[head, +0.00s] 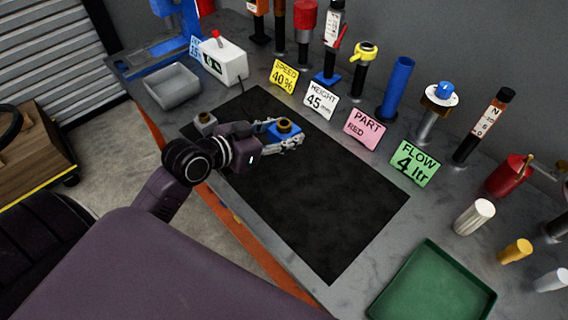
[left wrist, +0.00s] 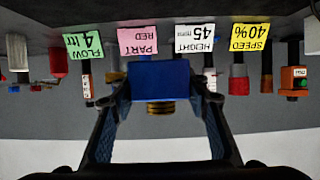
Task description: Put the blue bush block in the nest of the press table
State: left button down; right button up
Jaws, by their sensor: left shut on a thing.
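The blue bush block (head: 272,131) has a brass-coloured round bush on top. My left gripper (head: 288,140) is shut on it and holds it over the black mat (head: 310,200). In the left wrist view the blue block (left wrist: 158,78) sits between the fingertips of my left gripper (left wrist: 159,92), with the picture upside down. A blue machine frame (head: 182,18) with a blue base stands at the far left back and may be the press. Its nest cannot be made out. My right gripper is not in view.
Sign cards (head: 364,129) and tools line the back. A green tray (head: 432,290) is front right. The mat's middle is clear.

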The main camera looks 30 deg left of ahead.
pick_arm(q)
send_over(284, 172)
notch_tip(284, 172, down, 9)
jog(key=shift+w+r, duration=0.1)
jog(key=shift+w, duration=0.05)
notch_tip(284, 172, down, 4)
jog(key=shift+r, duration=0.1)
jog(key=shift+f, duration=0.35)
jog(key=shift+b, duration=0.3)
jog(key=shift+f, duration=0.2)
jog(key=c, duration=1.1)
grip_release()
